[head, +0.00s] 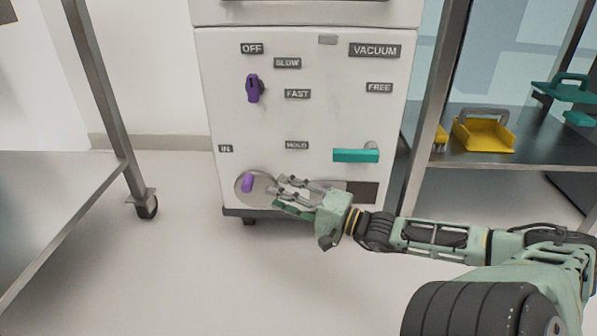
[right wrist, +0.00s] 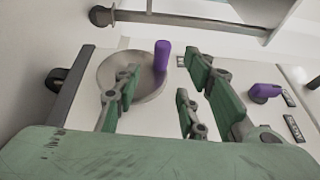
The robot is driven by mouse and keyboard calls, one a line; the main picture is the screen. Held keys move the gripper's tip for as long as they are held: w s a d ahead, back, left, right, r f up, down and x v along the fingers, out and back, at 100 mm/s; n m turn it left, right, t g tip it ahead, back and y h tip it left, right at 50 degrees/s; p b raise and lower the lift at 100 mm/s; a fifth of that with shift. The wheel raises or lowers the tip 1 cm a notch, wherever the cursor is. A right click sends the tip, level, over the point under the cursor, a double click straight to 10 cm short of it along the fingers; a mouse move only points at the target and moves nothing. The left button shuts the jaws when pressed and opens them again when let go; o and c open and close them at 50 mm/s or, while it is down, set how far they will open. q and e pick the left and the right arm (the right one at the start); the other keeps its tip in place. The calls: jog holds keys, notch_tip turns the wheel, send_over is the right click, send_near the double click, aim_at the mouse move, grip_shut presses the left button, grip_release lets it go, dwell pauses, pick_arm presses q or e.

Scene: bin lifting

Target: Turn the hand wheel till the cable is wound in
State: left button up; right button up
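The hand wheel (head: 260,194) is a grey disc low on the front of a white cabinet (head: 305,120), with an upright purple handle (head: 247,183) near its left rim. My right gripper (head: 277,187) is open and empty in front of the wheel's right side, its fingers pointing left towards the handle. In the right wrist view the wheel (right wrist: 118,75) and purple handle (right wrist: 162,52) lie beyond the open fingers (right wrist: 164,66). The handle shows between the two fingers' lines, apart from the tips. My left gripper is out of view. I cannot make out the cable.
The cabinet also carries a purple knob (head: 254,88), a teal lever (head: 356,155) and a dark slot (head: 366,190). A metal table (head: 60,185) stands left; a shelf (head: 480,180) with yellow and teal items stands right. The floor in front is clear.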

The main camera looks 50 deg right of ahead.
jog(key=shift+v, duration=2)
